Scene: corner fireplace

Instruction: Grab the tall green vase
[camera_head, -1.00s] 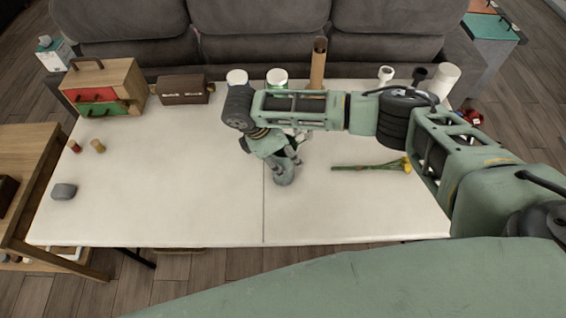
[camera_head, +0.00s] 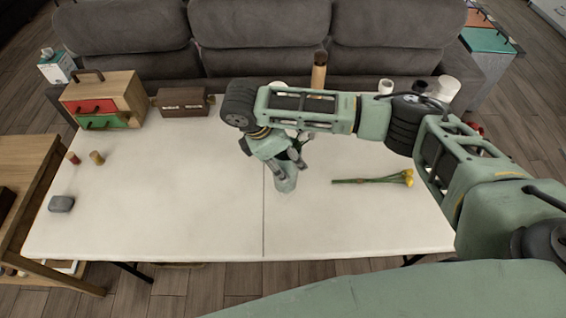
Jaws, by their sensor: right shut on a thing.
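The green vase (camera_head: 286,183) stands near the middle of the white table, just right of its centre seam. Only its lower part shows clearly; my right gripper hides the rest. My right gripper (camera_head: 290,163) comes down over it from above, and its fingers are shut around the vase. The vase looks upright, and its base appears at the table surface; I cannot tell whether it is lifted. My left gripper is out of view.
Yellow flowers (camera_head: 385,180) lie right of the vase on the table (camera_head: 160,215). A wooden drawer box (camera_head: 105,97), a dark brown box (camera_head: 183,102), a tall brown cylinder (camera_head: 319,72) and white containers (camera_head: 446,87) line the back. A grey sofa (camera_head: 260,60) stands behind. The front left tabletop is mostly clear.

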